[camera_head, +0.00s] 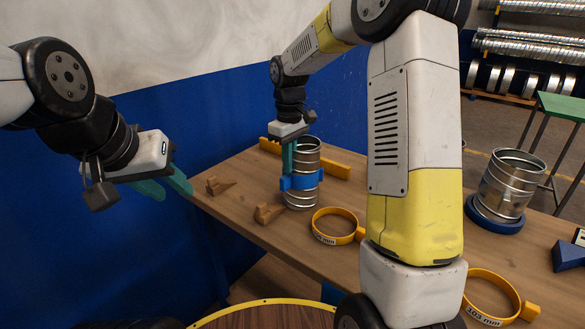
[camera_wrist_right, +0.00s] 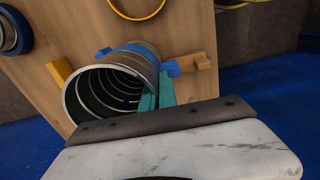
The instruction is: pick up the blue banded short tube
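The blue banded short tube (camera_head: 307,160) is a ribbed metal cylinder with a blue band around its middle. It stands upright on the wooden table (camera_head: 240,200), near the back edge. In the right wrist view the tube (camera_wrist_right: 92,92) shows its open end toward the camera. My right gripper (camera_head: 289,162) is over the tube's rim with its teal fingers pointing down. In the wrist view its fingers (camera_wrist_right: 157,92) are close together at the tube's wall, apparently one on each side; firm contact is not clear. My left gripper (camera_head: 168,188) is open and empty, left of the table.
A yellow ring (camera_head: 336,226) lies right of the tube, and another (camera_head: 490,298) is nearer. A wider metal duct (camera_head: 507,185) stands on a blue base at right. Wooden wedges (camera_head: 268,214) and a yellow bar (camera_head: 335,167) are near the tube. My right arm hides the table's middle.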

